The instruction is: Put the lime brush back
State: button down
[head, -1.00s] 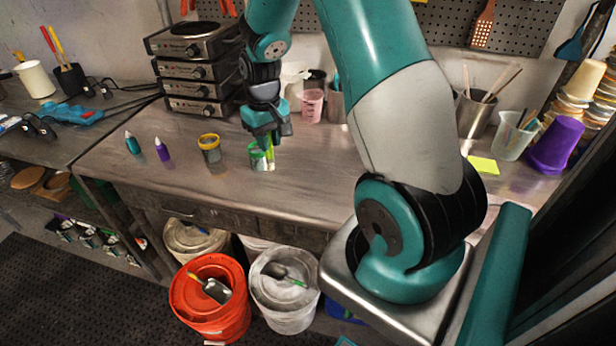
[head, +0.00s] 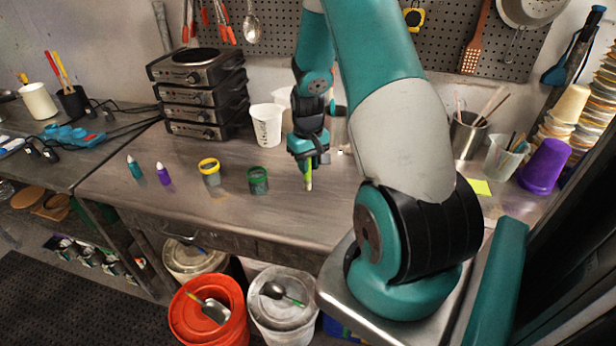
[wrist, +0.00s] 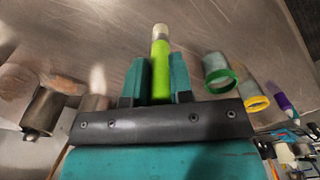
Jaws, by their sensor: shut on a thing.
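My gripper (head: 308,158) is shut on the lime brush (head: 308,180), which hangs upright below the fingers over the workbench. In the wrist view the lime brush (wrist: 160,72) sticks out between the two teal fingers (wrist: 158,82), its pale tip pointing away. From the head view I cannot tell whether the tip touches the bench. A jar with a green rim (head: 258,180) stands to the left of the brush, apart from it. A jar with a yellow rim (head: 210,170) stands farther left.
Stacked hotplates (head: 200,95) and a white beaker (head: 267,125) stand behind. At the right are a metal pot with tools (head: 468,138), a clear cup (head: 503,158) and a purple cup (head: 545,166). The bench front is clear.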

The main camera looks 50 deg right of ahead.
aim_at(308, 190)
jog(key=shift+f+p, duration=0.55)
jog(key=shift+f, duration=2.45)
jog(key=shift+f, duration=0.15)
jog(key=c, duration=1)
grip_release()
